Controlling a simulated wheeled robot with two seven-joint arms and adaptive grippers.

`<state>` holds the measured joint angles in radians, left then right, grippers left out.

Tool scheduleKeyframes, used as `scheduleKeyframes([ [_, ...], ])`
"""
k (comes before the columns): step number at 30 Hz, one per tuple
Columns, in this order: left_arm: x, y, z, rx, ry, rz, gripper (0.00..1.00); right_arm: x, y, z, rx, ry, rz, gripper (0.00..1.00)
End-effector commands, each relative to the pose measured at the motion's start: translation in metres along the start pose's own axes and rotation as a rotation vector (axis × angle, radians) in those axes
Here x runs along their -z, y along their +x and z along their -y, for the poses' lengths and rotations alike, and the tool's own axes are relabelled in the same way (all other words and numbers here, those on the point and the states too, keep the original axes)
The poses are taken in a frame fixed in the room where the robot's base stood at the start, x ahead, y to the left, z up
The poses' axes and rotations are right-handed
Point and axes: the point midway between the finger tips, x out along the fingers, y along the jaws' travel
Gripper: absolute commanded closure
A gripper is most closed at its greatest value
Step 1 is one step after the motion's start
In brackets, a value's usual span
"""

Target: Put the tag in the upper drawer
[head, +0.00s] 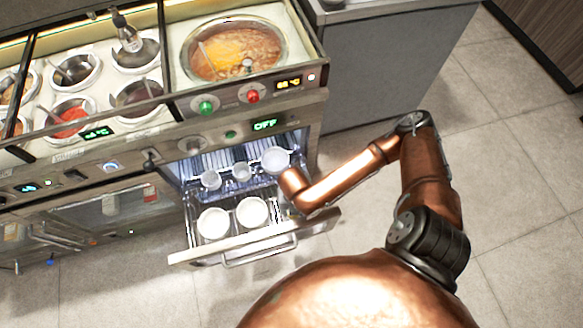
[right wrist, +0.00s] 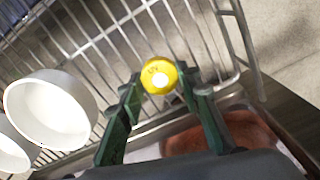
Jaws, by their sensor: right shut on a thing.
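The tag is a small round yellow disc (right wrist: 160,76) with a dark mark in the right wrist view. My right gripper (right wrist: 160,84) has its green fingers on both sides of the tag, shut on it, above a wire rack. In the head view my right arm reaches over an open, lit drawer (head: 252,241); the tag and fingertips cannot be made out there. The drawer is pulled out below the counter's control panel. I cannot tell from the frames whether it is the upper one. My left gripper is not in view.
White bowls stand in the open drawer's front (head: 213,224), with small glasses (head: 211,180) behind. A white bowl (right wrist: 52,108) stands left of my right fingers. Above are sauce wells (head: 75,70) and a large pan (head: 235,50). The tiled floor is clear at right.

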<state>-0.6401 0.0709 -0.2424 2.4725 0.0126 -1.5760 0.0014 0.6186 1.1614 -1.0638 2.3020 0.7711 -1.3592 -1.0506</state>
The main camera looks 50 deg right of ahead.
Motion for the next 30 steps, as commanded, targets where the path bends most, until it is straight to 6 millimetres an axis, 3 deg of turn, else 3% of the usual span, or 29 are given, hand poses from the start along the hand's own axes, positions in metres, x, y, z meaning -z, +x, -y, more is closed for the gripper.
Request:
scheduleKeyframes([
  [8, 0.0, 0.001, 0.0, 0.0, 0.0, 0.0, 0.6, 0.0, 0.001, 0.0, -0.001, 0.001, 0.0, 0.89],
  [9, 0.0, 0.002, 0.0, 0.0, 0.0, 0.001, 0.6, 0.0, 0.002, 0.0, -0.001, 0.001, 0.001, 0.68],
  [16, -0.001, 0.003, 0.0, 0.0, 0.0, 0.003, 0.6, 0.0, 0.002, 0.0, -0.001, 0.0, 0.001, 0.52],
  [28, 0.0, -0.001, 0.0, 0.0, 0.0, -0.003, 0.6, 0.0, -0.004, 0.0, -0.001, 0.0, 0.001, 0.51],
  [30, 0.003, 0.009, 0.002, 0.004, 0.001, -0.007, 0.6, -0.001, -0.009, -0.001, -0.003, 0.0, 0.003, 0.51],
])
